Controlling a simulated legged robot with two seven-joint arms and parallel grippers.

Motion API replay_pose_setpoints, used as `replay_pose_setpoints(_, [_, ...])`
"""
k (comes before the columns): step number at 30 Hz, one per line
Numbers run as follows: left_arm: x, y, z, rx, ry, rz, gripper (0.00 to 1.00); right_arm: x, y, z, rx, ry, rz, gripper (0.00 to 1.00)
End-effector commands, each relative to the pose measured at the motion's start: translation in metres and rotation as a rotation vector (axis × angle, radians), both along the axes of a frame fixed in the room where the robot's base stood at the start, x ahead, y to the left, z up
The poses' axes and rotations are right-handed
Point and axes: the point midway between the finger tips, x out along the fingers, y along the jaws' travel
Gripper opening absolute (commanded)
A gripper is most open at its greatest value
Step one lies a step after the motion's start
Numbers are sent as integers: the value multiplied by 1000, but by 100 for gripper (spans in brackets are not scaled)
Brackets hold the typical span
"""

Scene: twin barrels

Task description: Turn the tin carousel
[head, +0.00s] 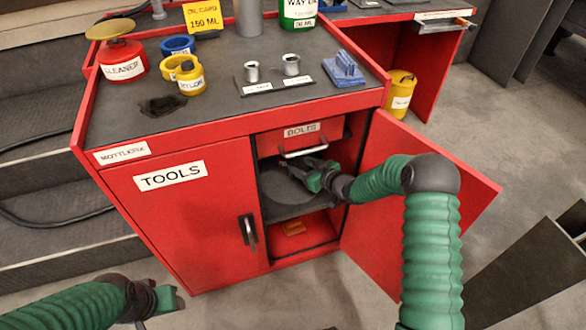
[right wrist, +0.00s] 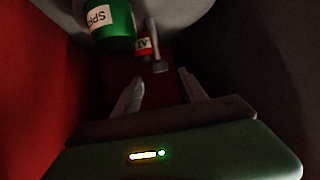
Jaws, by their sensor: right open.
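The tin carousel (head: 275,190) shows in the head view as a dark round disc inside the open right-hand compartment of the red cabinet. My right gripper (head: 309,174) reaches into this compartment, over the disc, and hides part of it. The right wrist view shows the right gripper (right wrist: 162,85) with its fingers apart and nothing between them. Beyond the fingers are a green tin (right wrist: 112,24) with a white label and a small red and white container (right wrist: 144,43), both appearing upside down. My left gripper (head: 168,300) is low at the left, outside the cabinet; its jaw state is unclear.
The right cabinet door (head: 410,165) stands open, beside my right arm. The TOOLS door (head: 185,220) is shut. A BOLTS drawer (head: 300,140) sits above the disc. Several tins and tools stand on the cabinet top (head: 220,115).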

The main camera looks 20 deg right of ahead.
Motion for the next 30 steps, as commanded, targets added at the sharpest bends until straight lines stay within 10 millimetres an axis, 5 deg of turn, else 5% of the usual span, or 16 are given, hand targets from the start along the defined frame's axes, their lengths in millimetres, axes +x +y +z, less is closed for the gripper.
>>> replay_pose_setpoints(7, [0, 0, -27, 0, 0, 0, 50, 39, 15, -20, 1, -3, 1, 50])
replay_pose_setpoints(17, [0, 0, -27, 0, 0, 0, 50, 45, 17, -19, 0, -1, 0, 50])
replay_pose_setpoints(30, [0, 0, -27, 0, 0, 0, 50, 45, 17, -19, 0, -1, -1, 0])
